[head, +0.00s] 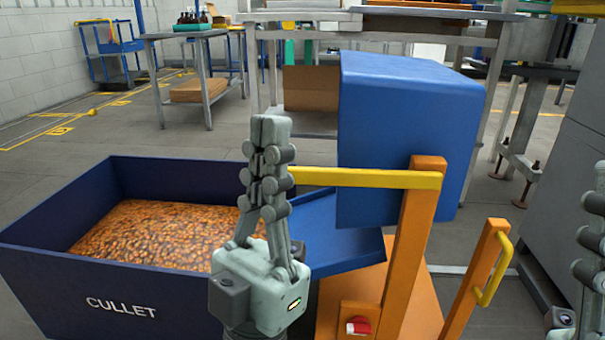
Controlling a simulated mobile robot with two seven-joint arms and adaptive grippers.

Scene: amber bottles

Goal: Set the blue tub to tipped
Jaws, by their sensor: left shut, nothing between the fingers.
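The blue tub (405,140) is on an orange stand (408,260) right of centre in the head view. A closed face is on top and its mouth does not show, so I cannot tell its exact tilt. A yellow bar (370,178) runs left from the stand's post, across the front of the tub. My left gripper (270,128) points up, shut and empty, at the bar's left end. I cannot tell whether it touches the bar. My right gripper (592,228) is partly cut off at the right edge.
A dark blue bin marked CULLET (125,300), full of amber pieces, stands at the left. A blue chute (335,232) lies between it and the stand. An orange post with a yellow handle (495,270) is at the right. A table with bottles (195,28) stands behind.

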